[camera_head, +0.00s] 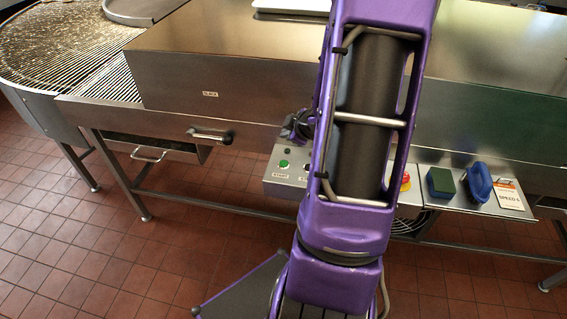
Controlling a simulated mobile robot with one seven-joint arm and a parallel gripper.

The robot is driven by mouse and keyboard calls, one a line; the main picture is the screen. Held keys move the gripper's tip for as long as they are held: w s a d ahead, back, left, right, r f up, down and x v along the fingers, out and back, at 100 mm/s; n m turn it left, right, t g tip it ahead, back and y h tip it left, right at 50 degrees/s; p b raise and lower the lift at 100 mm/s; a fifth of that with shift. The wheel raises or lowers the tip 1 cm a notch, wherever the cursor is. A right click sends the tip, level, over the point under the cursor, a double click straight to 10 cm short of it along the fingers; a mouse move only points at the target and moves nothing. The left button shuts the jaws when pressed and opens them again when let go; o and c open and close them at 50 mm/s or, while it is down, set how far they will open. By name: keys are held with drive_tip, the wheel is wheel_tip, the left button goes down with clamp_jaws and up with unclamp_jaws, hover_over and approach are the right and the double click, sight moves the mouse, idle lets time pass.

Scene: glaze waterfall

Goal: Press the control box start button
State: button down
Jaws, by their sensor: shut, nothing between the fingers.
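The grey control box (272,184) is fixed to the front of the steel machine, in the middle of the head view. Its green start button (284,164) shows on the left of the top face, with the label START below it. A second button beside it is partly hidden by my arm. My purple arm crosses the view and covers the box's middle. My gripper (291,134) shows only in small part, left of the arm, above and behind the start button. It is shut and empty. A gap to the button cannot be judged.
A red emergency stop (405,181) shows right of my arm. A steel shelf (460,203) holds a green sponge block (440,183), a blue-handled tool (479,184) and a card (509,194). The tiled floor in front is clear.

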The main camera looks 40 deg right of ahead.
sight(286, 165)
drive_tip(key=shift+f+b, duration=3.95)
drive_tip(key=shift+f, duration=0.4)
drive_tip(key=shift+f+b, duration=0.3)
drive_tip(key=shift+f, duration=0.1)
drive_tip(key=shift+f+b, duration=0.4)
drive_tip(key=shift+f, duration=0.05)
drive_tip(key=shift+r, duration=0.1)
drive_tip(key=shift+r+p, duration=0.75)
drive_tip(key=shift+p, duration=0.15)
wheel_tip(286, 165, up, 5)
drive_tip(key=p, duration=0.5)
